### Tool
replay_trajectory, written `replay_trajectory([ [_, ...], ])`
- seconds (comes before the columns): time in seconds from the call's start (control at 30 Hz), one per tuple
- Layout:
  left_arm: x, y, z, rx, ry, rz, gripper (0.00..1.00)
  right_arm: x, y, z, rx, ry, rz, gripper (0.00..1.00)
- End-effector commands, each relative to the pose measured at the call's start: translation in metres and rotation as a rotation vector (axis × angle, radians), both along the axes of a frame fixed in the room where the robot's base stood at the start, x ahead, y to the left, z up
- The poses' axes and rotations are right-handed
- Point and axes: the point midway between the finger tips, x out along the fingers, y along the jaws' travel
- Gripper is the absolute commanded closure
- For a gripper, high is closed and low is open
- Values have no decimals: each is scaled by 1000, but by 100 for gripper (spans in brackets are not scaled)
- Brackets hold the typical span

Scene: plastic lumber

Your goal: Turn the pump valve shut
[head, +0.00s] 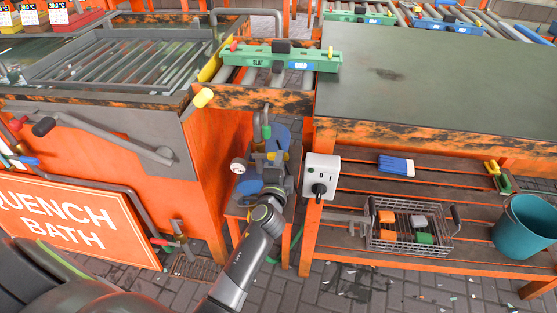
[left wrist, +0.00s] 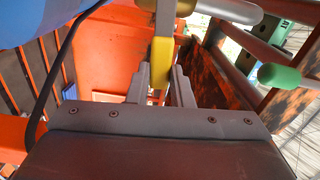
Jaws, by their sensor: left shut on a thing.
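The pump (head: 282,136) is a blue body with grey fittings, low in the gap between the quench bath and the workbench. A round white gauge (head: 238,165) sits on its left side. My left gripper (head: 270,175) reaches down over the pump and hides part of it. In the left wrist view, a yellow valve handle (left wrist: 161,56) hangs from a grey metal fitting (left wrist: 164,18), and my left gripper (left wrist: 160,84) is shut on its lower end. The valve's exact angle is hard to tell. My right gripper is not in view.
An orange quench bath (head: 190,165) stands left, an orange workbench (head: 430,75) right. A grey switch box (head: 321,172) is on the bench leg close to my arm. A wire basket (head: 412,228) and a teal bucket (head: 527,226) stand on the lower shelf. A green-tipped lever (left wrist: 280,76) is nearby.

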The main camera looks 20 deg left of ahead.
Motion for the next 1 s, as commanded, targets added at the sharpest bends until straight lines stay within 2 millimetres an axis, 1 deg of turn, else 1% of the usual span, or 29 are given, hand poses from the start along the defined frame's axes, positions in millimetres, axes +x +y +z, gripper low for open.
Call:
replay_trajectory([
  [0.03, 0, -1, -3, 22, 7, -1, 100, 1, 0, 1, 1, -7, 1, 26],
  [0.3, 0, -1, -8, 101, 30, -1, 100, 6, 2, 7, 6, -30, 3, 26],
  [0.8, 0, 0, -10, 120, 36, 0, 100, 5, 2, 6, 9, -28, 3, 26],
  [0.83, 0, 0, -10, 120, 36, 0, 78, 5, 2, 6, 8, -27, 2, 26],
  [0.97, 0, 0, -10, 119, 35, 0, 61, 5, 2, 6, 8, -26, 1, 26],
  [1.0, 0, 0, -10, 118, 35, 0, 58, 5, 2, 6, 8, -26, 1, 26],
])
